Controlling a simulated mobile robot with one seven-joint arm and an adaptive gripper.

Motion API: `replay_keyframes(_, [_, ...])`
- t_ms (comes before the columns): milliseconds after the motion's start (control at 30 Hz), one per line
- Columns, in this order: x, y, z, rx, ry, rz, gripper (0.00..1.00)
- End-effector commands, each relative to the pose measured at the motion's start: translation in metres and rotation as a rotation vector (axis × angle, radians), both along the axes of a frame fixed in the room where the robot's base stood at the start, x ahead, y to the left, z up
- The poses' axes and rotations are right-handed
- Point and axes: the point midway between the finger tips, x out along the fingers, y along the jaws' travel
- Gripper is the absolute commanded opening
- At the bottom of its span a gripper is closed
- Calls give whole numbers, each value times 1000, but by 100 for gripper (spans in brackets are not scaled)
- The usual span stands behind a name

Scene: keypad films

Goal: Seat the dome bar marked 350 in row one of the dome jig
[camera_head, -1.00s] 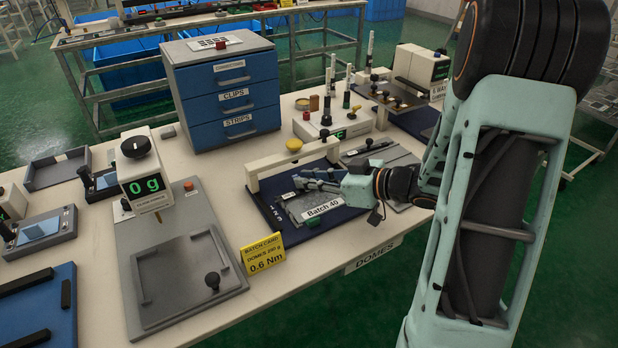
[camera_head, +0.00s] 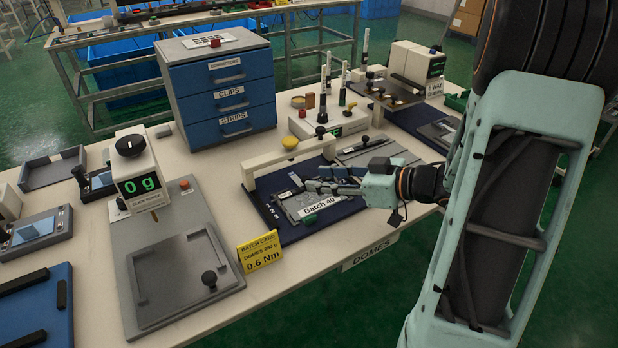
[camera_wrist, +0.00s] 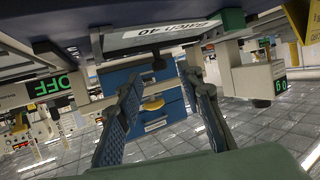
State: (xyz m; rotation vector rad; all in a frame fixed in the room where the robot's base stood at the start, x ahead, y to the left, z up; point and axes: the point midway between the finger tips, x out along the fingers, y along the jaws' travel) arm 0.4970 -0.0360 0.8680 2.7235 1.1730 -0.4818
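My gripper (camera_head: 312,187) is just above the grey jig plate (camera_head: 292,207) labelled "Batch 40" on a dark blue mat. In the wrist view its two fingers (camera_wrist: 168,105) stand apart with nothing seen between them. The plate's label shows upside down at the top of that view (camera_wrist: 155,33). A small green piece (camera_head: 310,219) lies at the plate's near edge. I cannot make out a bar marked 350 or the jig's rows; my fingers cover part of the plate.
A cream bridge with a yellow knob (camera_head: 289,142) spans behind the plate. A yellow batch card (camera_head: 260,252) reading 0.6 Nm stands front left. Blue drawers (camera_head: 222,92) stand behind.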

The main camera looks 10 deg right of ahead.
Motion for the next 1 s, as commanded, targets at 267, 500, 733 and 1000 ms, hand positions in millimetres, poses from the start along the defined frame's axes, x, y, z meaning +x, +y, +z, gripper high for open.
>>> replay_keyframes(267, [-33, -36, 18, -1, -1, -2, 34])
replay_keyframes(500, [-44, -46, 23, 0, 1, 1, 34])
replay_keyframes(733, [-44, -46, 23, 0, 0, 1, 34])
replay_keyframes(1000, [-40, -48, 24, -7, -5, -5, 34])
